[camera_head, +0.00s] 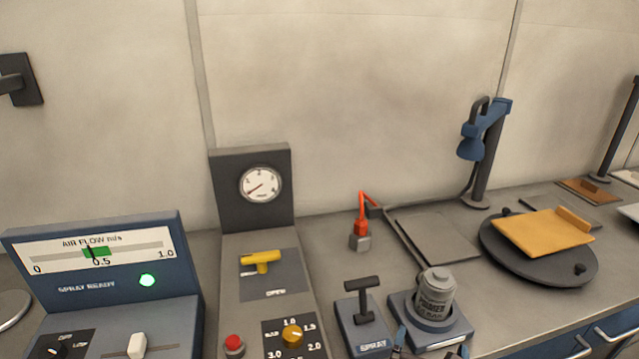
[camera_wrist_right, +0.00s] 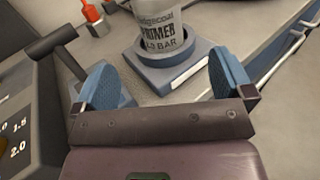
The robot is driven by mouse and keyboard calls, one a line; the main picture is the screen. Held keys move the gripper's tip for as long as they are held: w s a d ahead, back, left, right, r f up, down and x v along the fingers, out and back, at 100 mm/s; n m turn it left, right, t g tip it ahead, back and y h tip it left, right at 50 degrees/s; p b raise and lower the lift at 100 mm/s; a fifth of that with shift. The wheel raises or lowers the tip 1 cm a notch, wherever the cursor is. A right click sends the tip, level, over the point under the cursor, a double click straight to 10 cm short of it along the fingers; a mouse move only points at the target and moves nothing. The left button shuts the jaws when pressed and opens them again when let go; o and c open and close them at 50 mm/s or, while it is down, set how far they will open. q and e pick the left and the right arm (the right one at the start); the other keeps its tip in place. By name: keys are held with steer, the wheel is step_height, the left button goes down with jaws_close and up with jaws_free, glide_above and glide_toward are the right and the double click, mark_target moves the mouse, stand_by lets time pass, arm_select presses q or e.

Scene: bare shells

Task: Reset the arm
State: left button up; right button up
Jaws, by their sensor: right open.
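My right gripper (camera_head: 432,346) shows only at the bottom edge of the head view, where its blue fingertips stand apart just in front of the primer can's stand. In the right wrist view the gripper (camera_wrist_right: 165,82) is open, with nothing between its two blue pads. The grey primer can (camera_head: 435,293) stands upright in its blue holder (camera_head: 402,306), just beyond the fingers; the can (camera_wrist_right: 160,22) also shows in the wrist view, cut off at the top. My left gripper is not in view.
A black T-handle on the spray box (camera_head: 361,312) stands left of the can. A gauge panel (camera_head: 228,190) and an air flow console (camera_head: 110,222) are further left. A yellow plate (camera_head: 540,232) lies on a dark turntable (camera_head: 505,262) at right. A blue lamp-like arm (camera_head: 487,130) rises behind.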

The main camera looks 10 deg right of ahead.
steer(key=s+d+f+m+g+y, duration=0.25)
steer(key=s+m+g, duration=0.2)
steer(key=m, duration=0.55)
steer(key=s+d+f+m+g+y, duration=0.1)
steer(key=s+d+f+m+g, duration=0.35)
steer(key=m, duration=0.55)
steer(key=s+a+m+g+y, duration=0.2)
steer(key=s+a+m+y, duration=0.25)
steer(key=s+m, duration=0.4)
steer(key=w+f+t+y, duration=0.1)
steer(key=w+f+t, duration=0.6)
steer(key=f, duration=0.3)
steer(key=shift+w+d+f+t, duration=0.15)
steer(key=shift+w+d+t, duration=0.15)
steer(key=shift+w, duration=0.45)
steer(key=shift+c, duration=0.2)
